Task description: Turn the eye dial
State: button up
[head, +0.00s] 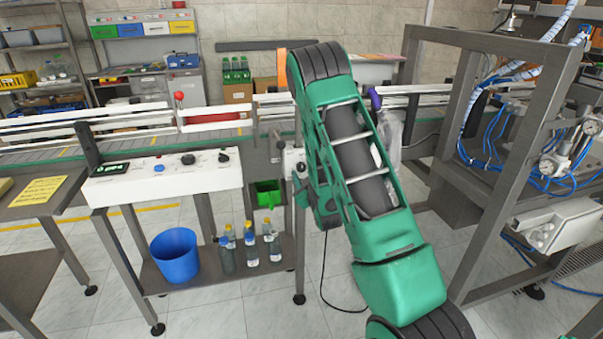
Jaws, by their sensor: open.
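A small white box (292,158) is mounted at the near side of the conveyor, just left of my arm. It carries a small dark round knob (300,167), which may be the eye dial; its marks are too small to read. My gripper (299,188) shows only in part, as dark pieces at the end of my green wrist, close below the knob. My arm hides much of it, and I cannot tell whether it touches the knob. A white control panel (205,171) farther left bears a large black knob (187,158) and a smaller one (223,157).
The conveyor (40,155) runs across behind the panel, with a red-topped lever (179,98). A blue bucket (175,255) and several bottles (250,245) stand on the lower shelf. A grey frame (500,190) with blue hoses is at right. Floor between is clear.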

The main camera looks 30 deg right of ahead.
jog(key=shift+a, duration=0.1)
jog(key=c, duration=1.1)
jog(key=shift+o, duration=0.2)
jog(key=shift+w+a+m, duration=0.1)
jog(key=shift+a+m, duration=0.15)
jog(key=shift+m, duration=0.55)
jog(key=o, duration=1.1)
jog(key=shift+c, duration=0.2)
jog(key=shift+d, duration=0.1)
